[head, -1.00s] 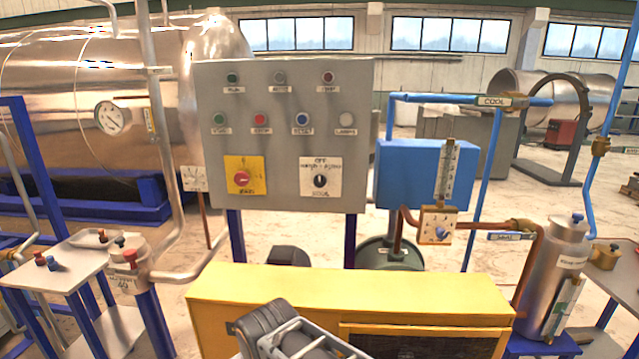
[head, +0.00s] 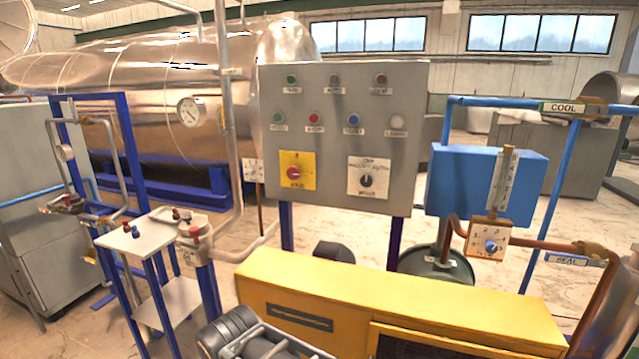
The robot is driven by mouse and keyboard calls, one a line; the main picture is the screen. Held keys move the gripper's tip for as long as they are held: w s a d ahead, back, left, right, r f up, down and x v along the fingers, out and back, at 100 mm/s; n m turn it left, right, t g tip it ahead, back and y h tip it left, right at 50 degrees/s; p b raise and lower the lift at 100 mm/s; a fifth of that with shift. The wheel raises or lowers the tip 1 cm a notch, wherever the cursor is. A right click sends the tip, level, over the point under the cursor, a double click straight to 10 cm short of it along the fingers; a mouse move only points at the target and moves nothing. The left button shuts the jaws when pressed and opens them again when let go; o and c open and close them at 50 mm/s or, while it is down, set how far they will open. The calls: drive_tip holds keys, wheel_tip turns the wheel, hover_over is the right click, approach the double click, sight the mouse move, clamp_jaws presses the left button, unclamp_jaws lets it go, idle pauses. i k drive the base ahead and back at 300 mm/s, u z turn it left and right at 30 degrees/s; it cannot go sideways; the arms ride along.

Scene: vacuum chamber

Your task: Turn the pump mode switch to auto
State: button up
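The pump mode switch (head: 367,180) is a black rotary knob on a white plate at the lower right of the grey control panel (head: 330,135) in the head view. The plate has lettering above and below the knob, too small to read surely. The knob's pointer looks roughly upright, but its exact setting is hard to tell. Beside it on the left is a red rotary switch (head: 293,172) on a yellow plate. A dark and grey part of my arm shows at the bottom edge, well below and in front of the panel. My gripper's fingers are not in view.
A yellow cabinet (head: 400,295) stands low in front of the panel. A blue box with a gauge (head: 482,185) and copper pipes are on the right. A small white table (head: 140,232) and a valve pipe are on the left. Open floor shows behind.

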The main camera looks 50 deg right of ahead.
sight(366, 181)
drive_tip(key=u, duration=1.2)
drive_tip(key=k, duration=1.55)
drive_tip(key=z, duration=0.85)
drive_tip(key=i, duration=0.35)
drive_tip(key=z, duration=0.1)
